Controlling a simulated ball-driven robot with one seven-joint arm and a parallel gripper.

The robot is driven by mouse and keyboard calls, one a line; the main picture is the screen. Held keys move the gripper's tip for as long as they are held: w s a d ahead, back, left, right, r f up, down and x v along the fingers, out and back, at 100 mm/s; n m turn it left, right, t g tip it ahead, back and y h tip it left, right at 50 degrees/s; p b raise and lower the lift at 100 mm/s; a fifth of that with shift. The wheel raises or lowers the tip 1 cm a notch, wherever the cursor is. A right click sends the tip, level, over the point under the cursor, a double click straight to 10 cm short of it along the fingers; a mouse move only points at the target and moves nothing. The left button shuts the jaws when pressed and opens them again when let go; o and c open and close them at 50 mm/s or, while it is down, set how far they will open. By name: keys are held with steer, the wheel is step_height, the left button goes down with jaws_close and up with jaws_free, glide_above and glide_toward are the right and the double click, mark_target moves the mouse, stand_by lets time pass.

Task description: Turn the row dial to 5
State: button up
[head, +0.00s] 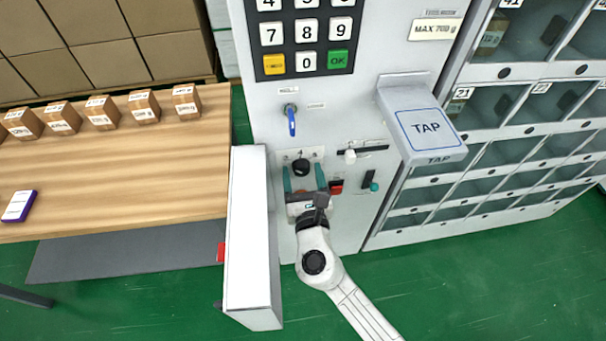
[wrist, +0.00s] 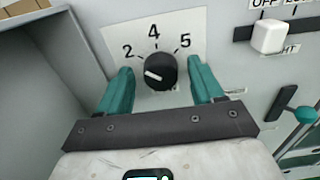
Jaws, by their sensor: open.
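The row dial is a round black knob (wrist: 160,70) on a white plate (wrist: 120,38) on the machine's front panel. The plate shows the numbers 2, 4 and 5, left to right around the top of the knob. A white mark on the knob's face lies on its left side, low, not towards the 5. In the head view the dial (head: 301,167) sits below the blue key. My gripper (head: 304,180) is open, its teal fingers on either side of the dial; in the wrist view the fingers (wrist: 161,68) stand apart from the knob with gaps on both sides.
A white slider (head: 350,156), a red switch (head: 336,187) and a green-tipped lever (head: 373,187) are right of the dial. A blue key (head: 291,121) is above. A white box-like panel (head: 250,230) juts out at left, and the TAP reader (head: 425,128) at upper right.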

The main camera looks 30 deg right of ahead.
steer(key=c, duration=1)
steer(key=shift+c, duration=0.2)
steer(key=shift+f+m+b, duration=0.1)
steer(key=shift+m+b, duration=0.2)
steer(key=shift+b, duration=0.05)
steer(key=m+b, duration=0.3)
steer(key=shift+d+f, duration=0.1)
steer(key=shift+f, duration=0.05)
steer(key=m+b, duration=0.5)
steer(key=m, duration=0.1)
steer(key=shift+s+d+f+m, duration=0.1)
steer(key=shift+m, duration=0.3)
steer(key=m+b, duration=0.4)
steer(key=m, duration=0.1)
steer(key=shift+f+b, duration=0.1)
steer(key=shift+b, duration=0.25)
steer(key=shift+m+b, duration=1.45)
steer(key=shift+m, duration=0.75)
